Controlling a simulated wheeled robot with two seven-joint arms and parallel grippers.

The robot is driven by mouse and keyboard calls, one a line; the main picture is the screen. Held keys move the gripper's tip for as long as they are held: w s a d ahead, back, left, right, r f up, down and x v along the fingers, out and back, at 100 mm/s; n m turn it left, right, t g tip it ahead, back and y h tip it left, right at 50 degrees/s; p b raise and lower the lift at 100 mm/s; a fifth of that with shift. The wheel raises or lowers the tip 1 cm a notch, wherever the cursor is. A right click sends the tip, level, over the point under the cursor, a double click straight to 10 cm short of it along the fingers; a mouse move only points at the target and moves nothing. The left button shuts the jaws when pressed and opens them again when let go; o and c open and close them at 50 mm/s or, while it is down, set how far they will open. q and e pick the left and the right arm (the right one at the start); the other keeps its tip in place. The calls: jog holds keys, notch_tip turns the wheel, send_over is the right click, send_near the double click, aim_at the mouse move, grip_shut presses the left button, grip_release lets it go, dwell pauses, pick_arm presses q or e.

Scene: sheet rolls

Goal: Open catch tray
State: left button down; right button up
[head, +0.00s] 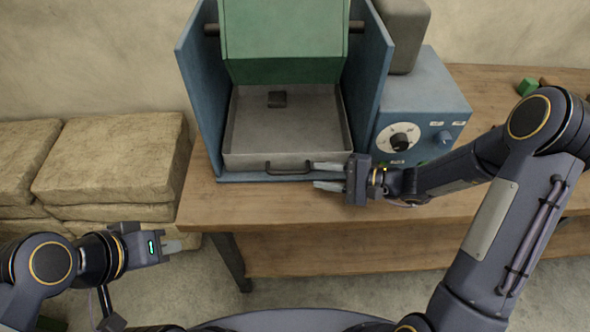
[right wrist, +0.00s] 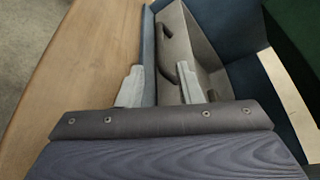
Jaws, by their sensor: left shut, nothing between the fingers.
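The grey catch tray (head: 232,158) sits inside the blue housing, its front wall near the housing's front edge. A dark bar handle (head: 289,172) is on its front wall; it also shows in the right wrist view (right wrist: 165,62). My right gripper (head: 316,175) is open, at the right end of the handle. Its two pale fingers are apart, one near the tray front and one nearer the table edge. I cannot tell whether they touch the handle. My left gripper (head: 178,246) is shut and empty, off the table at lower left.
The blue housing (head: 198,85) with a green sloped panel (head: 285,30) stands around the tray. A blue control box (head: 425,95) with a dial stands to the right. Wooden table (head: 200,200) is bare in front. Stacked sacks (head: 110,160) stand left.

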aim_at(296, 173)
jog(key=x, duration=0.7)
jog(key=shift+a+p, duration=0.25)
jog(key=shift+p, duration=0.15)
grip_shut()
